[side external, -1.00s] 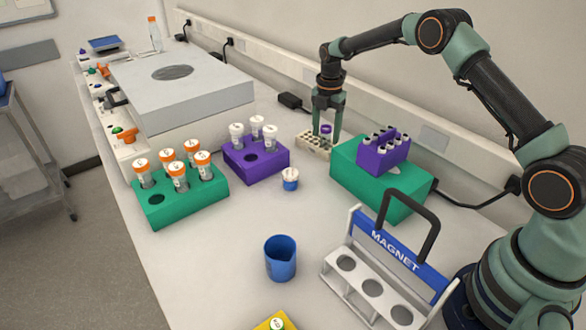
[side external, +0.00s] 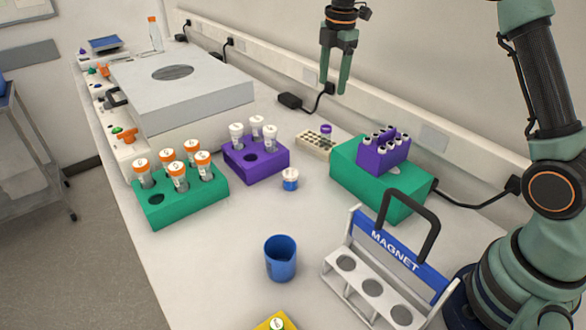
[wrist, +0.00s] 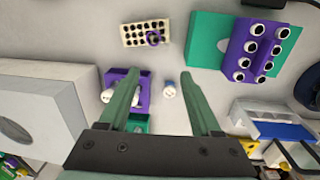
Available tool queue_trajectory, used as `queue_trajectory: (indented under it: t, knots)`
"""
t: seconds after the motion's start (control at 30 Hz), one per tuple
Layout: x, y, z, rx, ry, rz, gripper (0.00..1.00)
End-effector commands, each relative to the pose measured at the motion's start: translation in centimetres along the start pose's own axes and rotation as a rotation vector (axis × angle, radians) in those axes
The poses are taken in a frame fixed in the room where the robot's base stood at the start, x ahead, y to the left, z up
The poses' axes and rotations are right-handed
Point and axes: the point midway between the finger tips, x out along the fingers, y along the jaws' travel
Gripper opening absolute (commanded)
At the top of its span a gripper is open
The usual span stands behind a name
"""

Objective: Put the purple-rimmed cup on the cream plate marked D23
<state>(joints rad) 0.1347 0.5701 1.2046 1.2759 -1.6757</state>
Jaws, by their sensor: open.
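The small purple-rimmed cup (side external: 326,131) stands upright at the right end of the cream plate (side external: 309,144), which has rows of dark holes. In the wrist view the cup (wrist: 154,38) shows from above, over the right part of the plate (wrist: 126,37). The D23 marking is too small to read. My gripper (side external: 337,84) is open and empty, held in the air well above the cup and plate.
A green block with a purple tube rack (side external: 382,155) stands right of the plate. Left are a purple rack (side external: 240,165), a green rack (side external: 185,207) and a blue-white vial (side external: 290,180). A blue beaker (side external: 280,260) and magnet stand (side external: 392,255) are in front.

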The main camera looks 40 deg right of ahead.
Motion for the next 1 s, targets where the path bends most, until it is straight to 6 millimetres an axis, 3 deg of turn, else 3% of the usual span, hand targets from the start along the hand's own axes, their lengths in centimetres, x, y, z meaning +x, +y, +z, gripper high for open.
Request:
queue_trajectory:
  t: [0.03, 0.2, 0.43, 0.6, 0.8, 1.0]
  knots:
    - [-1.6, -1.1, -0.6, 0.078, -0.001, 0.026, 0.65]
    - [-5.2, -4.7, -2.1, 0.363, 0.014, 0.102, 0.65]
    - [-7.9, -10.7, -3.9, 0.746, 0.075, 0.195, 0.65]
    - [-8.2, -15.3, -5.0, 1.027, 0.149, 0.251, 0.65]
    - [-7.0, -20.1, -5.8, 1.323, 0.250, 0.290, 0.65]
    - [-5.7, -22.4, -6.2, 1.490, 0.317, 0.301, 0.65]
